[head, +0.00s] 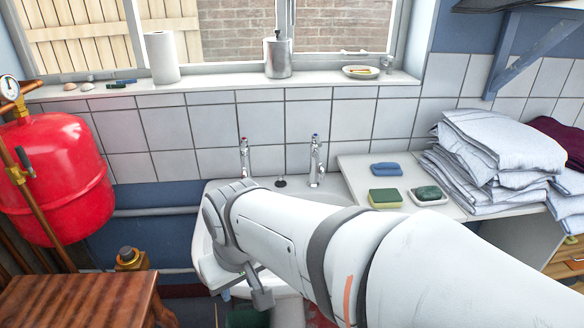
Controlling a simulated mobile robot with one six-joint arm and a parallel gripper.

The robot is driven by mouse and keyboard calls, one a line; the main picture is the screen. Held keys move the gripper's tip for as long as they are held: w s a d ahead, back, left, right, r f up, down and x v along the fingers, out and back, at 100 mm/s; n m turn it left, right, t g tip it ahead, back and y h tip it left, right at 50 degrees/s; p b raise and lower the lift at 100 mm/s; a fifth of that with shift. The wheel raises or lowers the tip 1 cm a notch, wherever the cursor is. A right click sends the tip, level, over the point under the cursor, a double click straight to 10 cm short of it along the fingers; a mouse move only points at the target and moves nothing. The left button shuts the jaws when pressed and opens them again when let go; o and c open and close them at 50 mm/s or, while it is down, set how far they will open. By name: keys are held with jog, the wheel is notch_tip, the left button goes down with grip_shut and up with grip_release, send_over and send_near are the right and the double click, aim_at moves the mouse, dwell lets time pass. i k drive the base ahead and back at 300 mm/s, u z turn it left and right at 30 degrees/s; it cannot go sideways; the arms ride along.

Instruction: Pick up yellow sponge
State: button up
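A sponge with a green top and a yellow lower layer (385,198) lies flat on the white counter right of the sink. A blue block (386,168) lies just behind the sponge. My white arm crosses from the lower right toward the left, over the basin and in front of the sponge. Its far end bends downward at the basin's left side.
Folded white cloths (495,155) are stacked at the right of the counter. Two taps (316,160) stand behind the white basin (205,250). A red tank (55,175) and a wooden stool (80,300) are at the left. A wall bracket (512,60) hangs upper right.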

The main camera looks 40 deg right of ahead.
aim_at(380, 198)
jog(key=u, duration=0.1)
jog(key=k, duration=0.6)
jog(key=z, duration=1.5)
jog(key=i, duration=1)
jog(key=u, duration=0.35)
